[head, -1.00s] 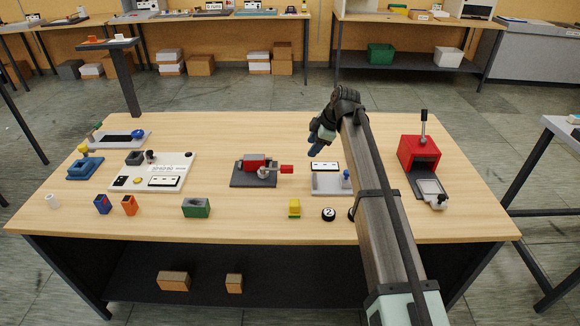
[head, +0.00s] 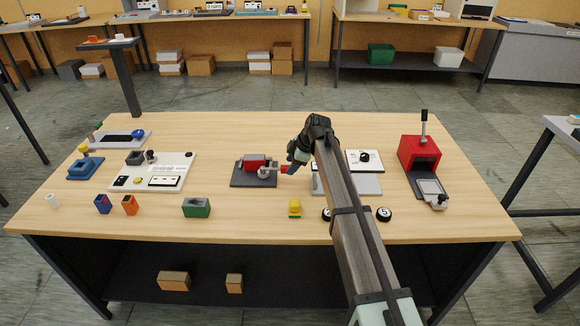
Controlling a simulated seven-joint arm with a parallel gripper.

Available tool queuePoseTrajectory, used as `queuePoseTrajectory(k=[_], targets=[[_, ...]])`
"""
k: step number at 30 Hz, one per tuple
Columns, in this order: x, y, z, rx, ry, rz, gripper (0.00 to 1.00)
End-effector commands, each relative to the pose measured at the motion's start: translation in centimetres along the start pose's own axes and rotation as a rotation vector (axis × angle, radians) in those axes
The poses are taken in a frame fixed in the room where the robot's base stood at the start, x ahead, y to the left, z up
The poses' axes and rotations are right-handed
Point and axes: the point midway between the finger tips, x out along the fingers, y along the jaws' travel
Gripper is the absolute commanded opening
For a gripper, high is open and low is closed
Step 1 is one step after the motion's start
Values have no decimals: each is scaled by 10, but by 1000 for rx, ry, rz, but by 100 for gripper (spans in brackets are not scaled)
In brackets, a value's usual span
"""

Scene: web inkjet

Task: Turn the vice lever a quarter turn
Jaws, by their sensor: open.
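The vice is a red block (head: 254,161) on a dark grey base plate (head: 240,180) near the middle of the table. Its lever (head: 276,170) is a thin pale bar that sticks out to the right and ends in a red grip, partly hidden by my gripper. My gripper (head: 291,165) is open at the red end of the lever, with its fingers pointing down and left. I cannot tell whether the fingers touch the lever or stand around it.
A red press with an upright handle (head: 421,152) stands at the right. A white panel board (head: 126,173) lies to the left. A green block (head: 196,208) and a yellow piece (head: 295,208) sit along the front. My arm hides part of a grey fixture (head: 366,184).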

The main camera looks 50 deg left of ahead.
Motion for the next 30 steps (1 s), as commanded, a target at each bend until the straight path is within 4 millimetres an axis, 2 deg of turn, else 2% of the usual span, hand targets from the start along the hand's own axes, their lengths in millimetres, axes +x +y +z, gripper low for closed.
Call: queuePoseTrajectory(k=[6, 17, 30], targets=[[17, 0, 0, 0, 0, 0, 50], [19, 0, 0, 0, 0, 0, 50], [19, 0, 0, 0, 0, 0, 8]])
